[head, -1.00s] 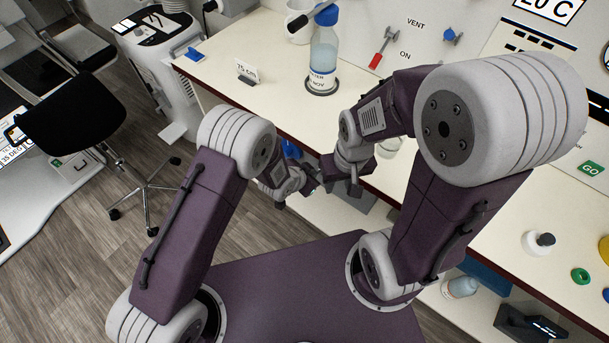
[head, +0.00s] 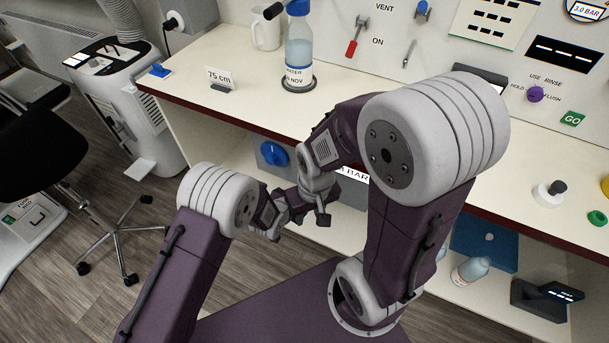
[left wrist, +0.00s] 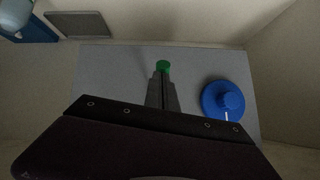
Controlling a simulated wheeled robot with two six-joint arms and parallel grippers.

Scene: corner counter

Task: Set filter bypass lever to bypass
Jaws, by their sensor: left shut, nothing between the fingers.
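No lever in view carries a readable bypass label. A red-handled lever (head: 356,36) is on the back panel between VENT and ON. A blue knob (head: 274,153) is on a grey unit under the counter. It also shows in the left wrist view (left wrist: 225,101), with a white mark pointing down. My left gripper (left wrist: 163,76) is shut and empty in front of the grey face, left of the knob. A green round part (left wrist: 163,65) shows just beyond its fingertips; contact is unclear. My right gripper (head: 323,212) is beside the left one; its opening is unclear.
A bottle (head: 298,52) and a mug (head: 266,32) stand on the counter (head: 240,105). Another bottle (head: 470,270) lies below it on the right. A wheeled chair (head: 35,130) stands left. The floor between chair and counter is clear.

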